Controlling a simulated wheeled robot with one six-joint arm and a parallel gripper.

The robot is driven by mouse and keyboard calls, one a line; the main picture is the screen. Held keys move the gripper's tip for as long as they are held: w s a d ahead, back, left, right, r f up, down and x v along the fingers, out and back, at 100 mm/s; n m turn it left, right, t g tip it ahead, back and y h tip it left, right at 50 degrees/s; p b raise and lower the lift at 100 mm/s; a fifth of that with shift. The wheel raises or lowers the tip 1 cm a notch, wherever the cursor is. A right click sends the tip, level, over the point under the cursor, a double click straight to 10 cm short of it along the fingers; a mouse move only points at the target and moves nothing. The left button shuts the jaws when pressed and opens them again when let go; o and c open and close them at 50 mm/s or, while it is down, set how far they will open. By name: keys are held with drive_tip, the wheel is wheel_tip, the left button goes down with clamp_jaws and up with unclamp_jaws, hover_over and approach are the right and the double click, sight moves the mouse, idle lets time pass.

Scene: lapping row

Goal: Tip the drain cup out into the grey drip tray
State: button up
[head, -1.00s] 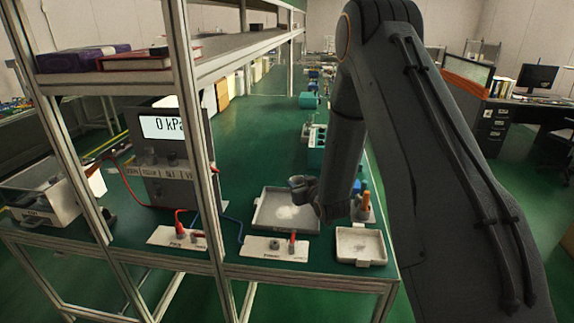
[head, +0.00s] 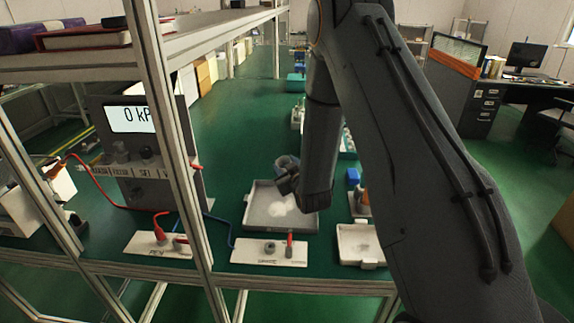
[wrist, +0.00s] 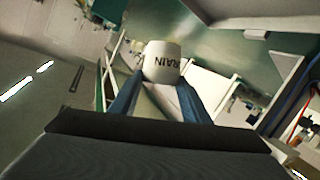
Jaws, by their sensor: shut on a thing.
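The drain cup (wrist: 161,62) is pale, with the letters "RAIN" showing upside down in the wrist view. My gripper (wrist: 158,82) is shut on it, with a blue finger on each side. In the head view the cup (head: 287,163) looks grey and shows at the end of my gripper (head: 289,181), in line with the far edge of the grey drip tray (head: 308,222). The cup appears to be above the bench; its exact tilt and what is inside it are not clear. A whitish patch shows on the tray floor.
A smaller pale tray (head: 358,252) stands right of the grey tray. A white plate with a red lever (head: 289,243) lies in front. A gauge box (head: 140,150) reading 0 kPa and a frame post (head: 170,140) stand left. My arm hides part of the bench.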

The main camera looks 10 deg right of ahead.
drive_tip(key=f+n+t+b, duration=0.1)
drive_tip(key=b, duration=0.1)
drive_tip(key=f+n+t+b, duration=0.1)
drive_tip(key=f+n+b, duration=0.1)
drive_tip(key=shift+a+f+h, duration=0.15)
drive_tip(key=shift+a+h, duration=0.05)
drive_tip(key=shift+h, duration=0.2)
drive_tip(key=shift+s+a+f+n+t+y+b, duration=0.2)
drive_tip(key=shift+f+n+t+b, duration=0.3)
drive_tip(key=shift+n+b, duration=0.75)
drive_tip(key=shift+s+a+f+n+t+y+b, duration=0.15)
drive_tip(key=shift+f+n+t+b, duration=0.35)
drive_tip(key=shift+n+b, duration=0.8)
drive_tip(key=shift+s+a+f+n+t+y+b, duration=0.2)
drive_tip(key=shift+f+n+t+b, duration=0.25)
drive_tip(key=shift+n+b, duration=0.8)
drive_tip(key=shift+w+r, duration=0.1)
